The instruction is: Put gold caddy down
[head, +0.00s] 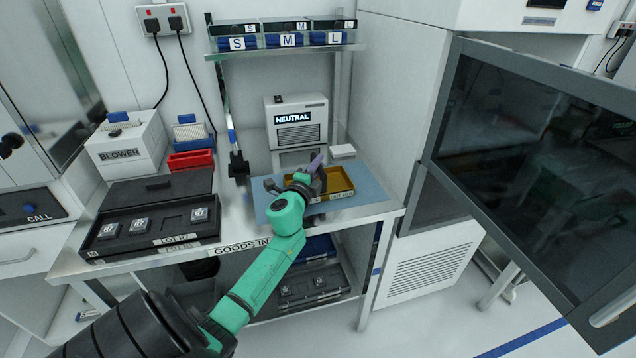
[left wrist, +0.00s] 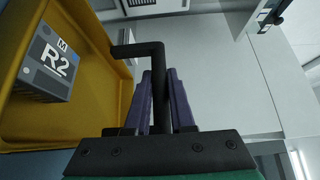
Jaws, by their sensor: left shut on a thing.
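The gold caddy (head: 344,180) is a shallow yellow tray with a label on its front, over the blue mat (head: 376,193) at the right of the bench. I cannot tell whether it touches the mat. My left gripper (head: 316,166) is at the caddy's left side. In the left wrist view its purple fingers (left wrist: 160,85) are shut on the black bent handle (left wrist: 150,48) of the gold caddy (left wrist: 22,128). A grey block marked R2 (left wrist: 52,62) sits inside the caddy. The gripper hides part of the caddy in the head view. My right gripper is not seen.
The NEUTRAL unit (head: 296,122) stands behind the mat. A black tray (head: 150,241) with several blocks lies at the left, near a red bin (head: 190,160) and the BLOWER box (head: 125,150). A shelf (head: 285,52) hangs above.

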